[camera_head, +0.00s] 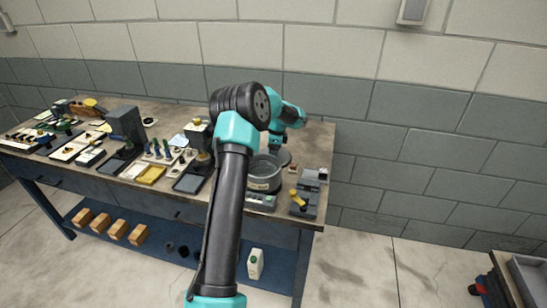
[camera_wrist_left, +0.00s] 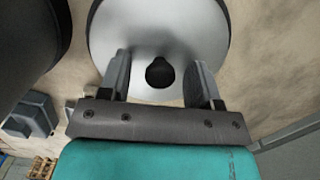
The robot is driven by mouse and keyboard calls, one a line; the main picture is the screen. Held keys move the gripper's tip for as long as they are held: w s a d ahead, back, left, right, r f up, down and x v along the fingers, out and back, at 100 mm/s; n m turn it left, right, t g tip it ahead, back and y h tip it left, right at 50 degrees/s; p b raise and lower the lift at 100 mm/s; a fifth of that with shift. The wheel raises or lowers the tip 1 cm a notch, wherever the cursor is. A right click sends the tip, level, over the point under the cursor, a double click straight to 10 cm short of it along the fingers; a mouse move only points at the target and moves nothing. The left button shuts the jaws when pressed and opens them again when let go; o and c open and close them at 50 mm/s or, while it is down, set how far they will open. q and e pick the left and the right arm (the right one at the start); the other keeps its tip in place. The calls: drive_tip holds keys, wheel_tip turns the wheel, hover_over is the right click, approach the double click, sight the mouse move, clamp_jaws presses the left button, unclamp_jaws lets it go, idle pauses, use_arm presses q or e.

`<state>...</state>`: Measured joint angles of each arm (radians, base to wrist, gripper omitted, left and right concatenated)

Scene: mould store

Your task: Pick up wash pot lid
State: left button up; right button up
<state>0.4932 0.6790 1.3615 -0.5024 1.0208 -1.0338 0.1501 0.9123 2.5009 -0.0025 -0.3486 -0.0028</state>
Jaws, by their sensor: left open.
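The wash pot lid (camera_wrist_left: 158,28) is a round silver-grey disc with a black knob (camera_wrist_left: 159,73) in its middle. It lies on the bench top, and in the head view only a grey part of it (camera_head: 285,158) shows behind the wash pot. My left gripper (camera_wrist_left: 161,66) is open, with one finger on each side of the knob and gaps between them. In the head view the left gripper (camera_head: 275,147) is over the lid, partly hidden by my arm. The dark round wash pot (camera_head: 264,184) stands just in front of the lid. My right gripper does not show.
A grey device with a yellow handle (camera_head: 304,197) and a small box (camera_head: 261,202) stand near the wash pot. Many tools and trays crowd the bench's left part. The bench's right edge is close; a grey brick wall (camera_head: 330,95) rises behind.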

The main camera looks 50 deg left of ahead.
use_arm(q)
drive_tip(key=shift+c, duration=0.2)
idle(0.3)
drive_tip(key=c, duration=1)
wheel_tip(320, 180, up, 10)
drive_tip(key=shift+f, duration=0.1)
idle(0.6)
